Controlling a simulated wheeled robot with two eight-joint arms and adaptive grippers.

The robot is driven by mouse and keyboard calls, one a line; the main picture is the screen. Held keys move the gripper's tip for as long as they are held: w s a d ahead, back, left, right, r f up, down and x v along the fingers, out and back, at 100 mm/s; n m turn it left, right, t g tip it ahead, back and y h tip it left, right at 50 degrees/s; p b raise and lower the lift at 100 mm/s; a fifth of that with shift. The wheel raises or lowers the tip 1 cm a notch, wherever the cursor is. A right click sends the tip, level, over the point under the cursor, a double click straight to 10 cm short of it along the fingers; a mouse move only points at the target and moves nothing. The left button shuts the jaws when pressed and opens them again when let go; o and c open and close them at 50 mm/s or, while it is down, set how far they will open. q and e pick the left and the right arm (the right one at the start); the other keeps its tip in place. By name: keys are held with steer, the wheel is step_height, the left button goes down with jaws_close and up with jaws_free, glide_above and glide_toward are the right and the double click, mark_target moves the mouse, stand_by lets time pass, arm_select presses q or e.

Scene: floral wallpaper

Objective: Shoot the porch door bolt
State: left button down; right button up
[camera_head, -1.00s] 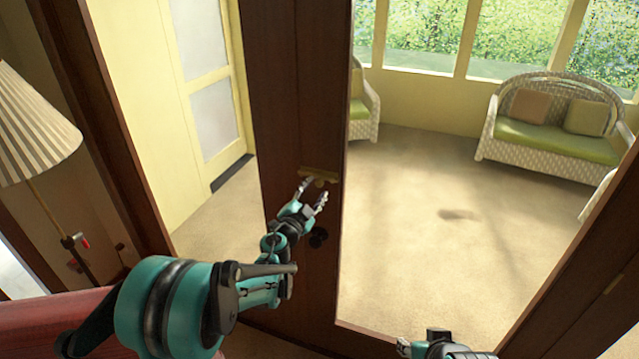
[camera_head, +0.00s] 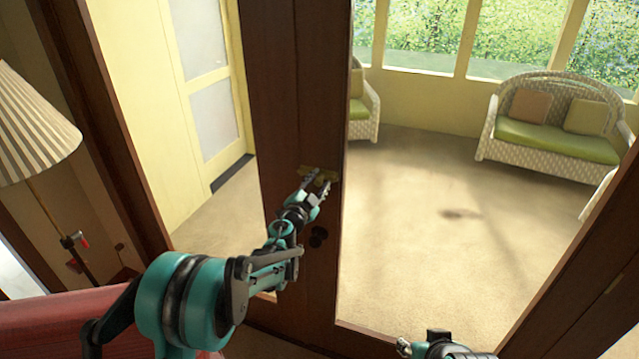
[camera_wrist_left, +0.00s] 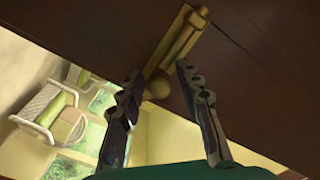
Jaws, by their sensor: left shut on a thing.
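The porch door (camera_head: 290,90) is dark wood with large glass panes. A brass bolt (camera_head: 321,171) is fixed on its middle stile in the head view. In the left wrist view the bolt's barrel (camera_wrist_left: 183,36) runs slantwise and its round knob (camera_wrist_left: 157,86) sticks out towards me. My left gripper (camera_head: 321,180) is at the bolt, with its fingers (camera_wrist_left: 158,77) on either side of the knob, shut on it. The fingers partly cover the bolt in the head view. My right gripper (camera_head: 430,345) shows only in part at the bottom edge, away from the bolt; its fingers are unclear.
A dark round door knob (camera_head: 318,236) sits just below the bolt. A pleated lamp (camera_head: 35,125) stands at the left, and a red surface (camera_head: 70,318) lies below it. Beyond the glass are a wicker sofa (camera_head: 545,135) and open floor.

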arm_select(q)
steer(key=a, duration=0.1)
steer(key=w+a, duration=0.1)
steer(key=a, duration=0.1)
steer(key=shift+a, duration=0.25)
steer(key=c, duration=1.4)
jaws_free()
steer(key=shift+o, duration=0.3)
steer(key=shift+w+a, duration=0.1)
steer(key=shift+a, duration=0.1)
steer(key=shift+d, duration=0.1)
steer(key=v, duration=1.2)
steer(key=shift+r, duration=0.1)
